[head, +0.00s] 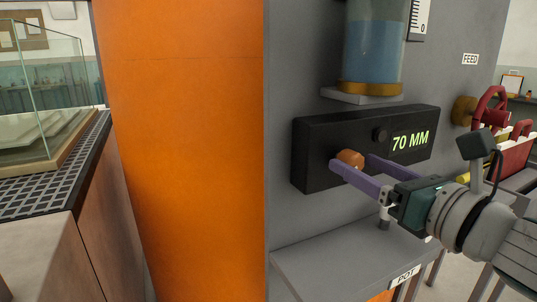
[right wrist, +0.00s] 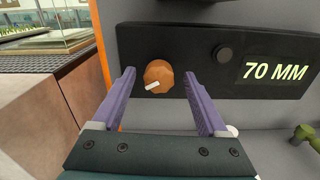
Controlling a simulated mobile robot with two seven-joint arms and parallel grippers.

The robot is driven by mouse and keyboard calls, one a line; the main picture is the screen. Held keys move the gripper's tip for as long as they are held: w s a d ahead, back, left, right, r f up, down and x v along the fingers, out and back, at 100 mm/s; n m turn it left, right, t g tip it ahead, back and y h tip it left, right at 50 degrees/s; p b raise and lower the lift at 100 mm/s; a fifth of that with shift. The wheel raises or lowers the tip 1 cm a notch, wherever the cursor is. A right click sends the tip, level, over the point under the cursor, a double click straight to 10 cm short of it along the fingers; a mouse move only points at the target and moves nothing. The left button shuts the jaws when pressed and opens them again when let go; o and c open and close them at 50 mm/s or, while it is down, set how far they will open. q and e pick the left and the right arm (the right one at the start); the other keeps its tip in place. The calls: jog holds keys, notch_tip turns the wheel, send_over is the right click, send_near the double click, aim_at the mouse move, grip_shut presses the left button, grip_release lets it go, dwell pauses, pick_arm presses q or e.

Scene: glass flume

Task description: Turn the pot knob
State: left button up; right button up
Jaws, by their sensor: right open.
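The pot knob (head: 349,158) is a small orange knob on the left part of a black panel (head: 312,128) that reads 70 MM. In the right wrist view the orange knob (right wrist: 158,76) has a white pointer mark aimed to the lower left. My right gripper (head: 354,164) is open in front of the panel. Its purple fingers (right wrist: 164,84) stand on either side of the knob, with a gap visible on both sides in the right wrist view. My left gripper is not in view.
A black button (head: 380,134) sits right of the knob. Above the panel is a blue-filled cylinder (head: 373,50). A grey shelf labelled POT (head: 310,258) juts out below. A red valve wheel (head: 488,104) stands at the right, an orange column (head: 185,150) at the left.

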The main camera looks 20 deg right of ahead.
jog(key=shift+w+a, duration=0.1)
jog(key=shift+w, duration=0.95)
grip_shut()
